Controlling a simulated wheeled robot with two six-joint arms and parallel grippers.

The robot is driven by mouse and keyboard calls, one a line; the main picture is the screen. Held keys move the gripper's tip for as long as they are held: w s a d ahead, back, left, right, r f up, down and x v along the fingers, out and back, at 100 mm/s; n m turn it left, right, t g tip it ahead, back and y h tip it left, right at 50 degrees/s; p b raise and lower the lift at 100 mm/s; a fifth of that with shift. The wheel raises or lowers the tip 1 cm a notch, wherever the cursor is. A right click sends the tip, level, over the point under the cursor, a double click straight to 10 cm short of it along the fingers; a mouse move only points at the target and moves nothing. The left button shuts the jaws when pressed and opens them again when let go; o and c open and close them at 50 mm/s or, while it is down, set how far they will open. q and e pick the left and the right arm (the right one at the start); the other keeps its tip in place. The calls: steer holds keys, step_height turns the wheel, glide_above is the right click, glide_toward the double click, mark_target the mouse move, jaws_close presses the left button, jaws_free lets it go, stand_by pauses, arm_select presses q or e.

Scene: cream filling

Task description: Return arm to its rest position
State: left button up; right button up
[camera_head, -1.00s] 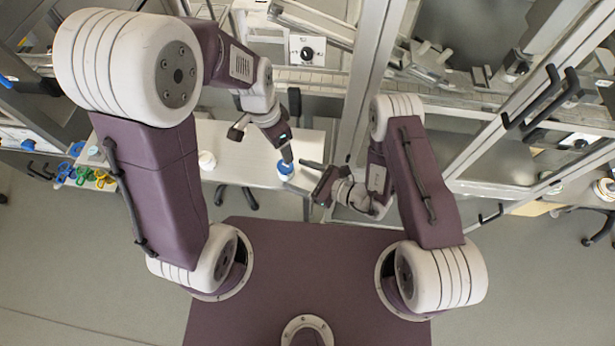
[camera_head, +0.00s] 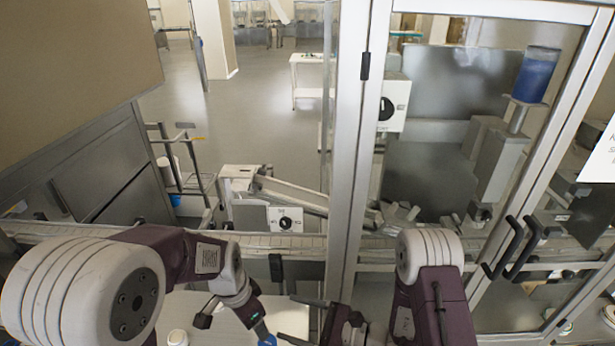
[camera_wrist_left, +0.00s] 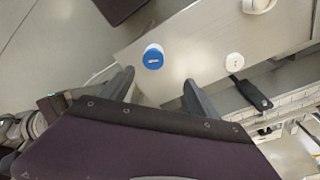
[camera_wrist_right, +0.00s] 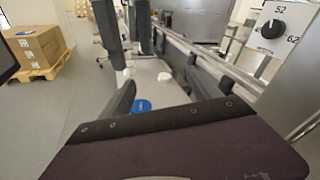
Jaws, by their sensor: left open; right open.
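My left arm comes in from the left in the head view, bent, with its gripper (camera_head: 262,331) low over the white table (camera_head: 205,312). In the left wrist view its two fingers (camera_wrist_left: 157,84) are apart with nothing between them. A blue-lidded container (camera_wrist_left: 153,57) stands on the table just beyond those fingertips. My right gripper (camera_head: 300,320) points left over the table edge, partly cut off by the bottom of the head view. In the right wrist view its fingers (camera_wrist_right: 160,78) are spread and empty, with the blue lid (camera_wrist_right: 141,105) below.
A white-lidded container (camera_wrist_left: 234,62) stands on the table. A conveyor (camera_head: 300,245) runs behind it. A glass-door machine frame (camera_head: 352,150) with black handles (camera_head: 520,250) stands close on the right. Cardboard boxes (camera_wrist_right: 37,52) sit on a pallet. Open floor (camera_head: 260,110) lies far behind.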

steer(key=s+a+r+n+g, duration=0.2)
steer(key=s+r+n+g, duration=0.15)
steer(key=r+n, duration=0.2)
steer(key=s+d+r+n+g+h, duration=0.2)
steer(key=s+d+n+g+h, duration=0.15)
steer(key=s+n+g, duration=0.5)
arm_select(q)
steer(key=s+a+f+n, duration=0.1)
steer(key=s+a+n, duration=0.4)
steer(key=s+n, duration=0.2)
steer(key=shift+s+n+y, duration=0.25)
steer(key=shift+n+y, duration=0.15)
steer(key=shift+n, duration=0.8)
arm_select(e)
steer(key=w+d+f+n+t+h, duration=0.1)
steer(key=d+f+n+t+h, duration=0.1)
steer(key=d+h, duration=0.4)
steer(key=w+d+f+n+t+h, duration=0.2)
steer(key=d+f+t+h, duration=0.2)
steer(key=d, duration=0.9)
steer(key=shift+d+t+h, duration=0.15)
steer(key=shift+t+h, duration=0.55)
steer(key=shift+h, duration=0.15)
arm_select(q)
steer(key=shift+s+d, duration=0.1)
arm_select(e)
steer(key=shift+s, duration=0.15)
